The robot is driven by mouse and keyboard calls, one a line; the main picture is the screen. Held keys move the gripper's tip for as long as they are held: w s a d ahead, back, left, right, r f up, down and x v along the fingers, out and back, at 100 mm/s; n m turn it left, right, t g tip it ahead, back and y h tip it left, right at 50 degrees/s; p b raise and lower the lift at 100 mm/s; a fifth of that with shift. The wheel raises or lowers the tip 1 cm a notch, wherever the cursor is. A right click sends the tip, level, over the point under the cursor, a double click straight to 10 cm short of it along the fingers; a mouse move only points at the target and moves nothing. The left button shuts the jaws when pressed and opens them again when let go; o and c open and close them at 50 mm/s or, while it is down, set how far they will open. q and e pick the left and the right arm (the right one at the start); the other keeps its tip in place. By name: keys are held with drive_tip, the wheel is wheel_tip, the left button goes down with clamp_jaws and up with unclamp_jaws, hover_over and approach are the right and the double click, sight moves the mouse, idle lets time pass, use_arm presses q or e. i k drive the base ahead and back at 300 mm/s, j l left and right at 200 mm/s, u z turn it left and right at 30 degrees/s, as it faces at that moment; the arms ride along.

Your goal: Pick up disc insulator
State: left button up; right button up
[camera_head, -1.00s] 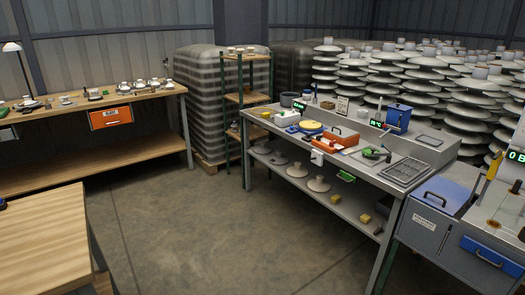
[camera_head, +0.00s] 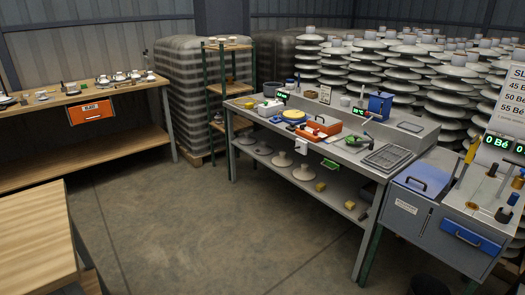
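Several grey disc insulators lie on the lower shelf of the grey workbench; one with a raised centre is the disc insulator (camera_head: 303,172) near the shelf's middle, and another disc insulator (camera_head: 282,159) is to its left. Flatter dark discs (camera_head: 262,149) lie further left on that shelf. Small white insulators (camera_head: 119,77) stand in a row on the wooden bench at the left. Tall stacks of grey disc insulators (camera_head: 405,70) fill the back right. Neither of my grippers is in view.
The grey workbench (camera_head: 330,195) holds tools, an orange toolbox (camera_head: 322,125) and a blue box (camera_head: 380,104). A blue-grey cabinet (camera_head: 410,215) stands at right. A wooden table (camera_head: 35,230) is at near left. The concrete floor (camera_head: 200,235) between them is clear.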

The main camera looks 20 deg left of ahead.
sight(264, 149)
drive_tip(key=i+j+u, duration=0.45)
drive_tip(key=i, duration=0.15)
drive_tip(key=i+j+u, duration=0.35)
drive_tip(key=i, duration=0.35)
drive_tip(key=i+l+u, duration=0.1)
drive_tip(key=i+u, duration=0.25)
drive_tip(key=i, duration=0.35)
drive_tip(key=i+z, duration=0.1)
drive_tip(key=i, duration=0.55)
drive_tip(key=i+j, duration=0.1)
drive_tip(key=i, duration=0.55)
drive_tip(key=i+j+z, duration=0.15)
drive_tip(key=i, duration=0.45)
